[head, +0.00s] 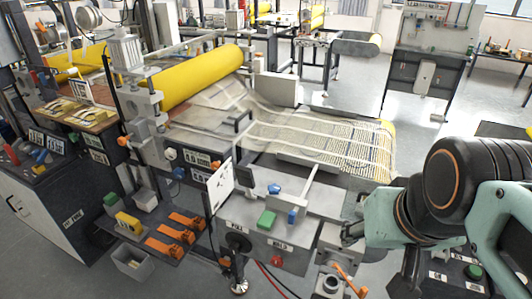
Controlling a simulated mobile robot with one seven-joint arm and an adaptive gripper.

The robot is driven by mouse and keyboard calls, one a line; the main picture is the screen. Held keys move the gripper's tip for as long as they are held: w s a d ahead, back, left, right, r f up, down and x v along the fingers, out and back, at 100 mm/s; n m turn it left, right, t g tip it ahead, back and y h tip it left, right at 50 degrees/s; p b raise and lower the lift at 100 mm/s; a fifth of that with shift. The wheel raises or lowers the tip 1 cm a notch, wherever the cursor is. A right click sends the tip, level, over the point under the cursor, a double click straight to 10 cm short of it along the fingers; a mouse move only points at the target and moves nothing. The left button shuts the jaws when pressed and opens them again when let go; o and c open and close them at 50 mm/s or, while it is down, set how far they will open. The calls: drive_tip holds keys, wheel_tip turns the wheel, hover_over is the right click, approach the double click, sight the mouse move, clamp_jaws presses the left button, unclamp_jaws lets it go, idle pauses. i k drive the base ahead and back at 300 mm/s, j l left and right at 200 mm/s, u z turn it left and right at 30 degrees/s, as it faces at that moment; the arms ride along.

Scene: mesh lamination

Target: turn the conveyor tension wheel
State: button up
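A black round handwheel (238,242) sits low on the front of the grey machine, below the white upright panel. It looks like the tension wheel, but I cannot read a label that confirms this. My gripper (351,233) reaches in from the right, at the right end of the machine's front. It is apart from the black wheel, well to its right. Its dark fingers are small and partly hidden by the pale green wrist, so I cannot tell whether they are open. I see nothing clearly held.
A mesh-covered conveyor bed (330,140) and a yellow roller (203,77) lie behind. Orange clamps (170,236) lie on a low shelf at left. An orange-handled fixture (345,281) stands below my gripper.

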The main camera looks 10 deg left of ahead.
sight(238, 244)
drive_tip(key=j+u, duration=0.15)
drive_tip(key=u, duration=0.55)
drive_tip(key=l+u, duration=0.15)
drive_tip(key=u, duration=0.2)
drive_tip(key=j+u, duration=0.1)
drive_tip(key=i+j, duration=0.05)
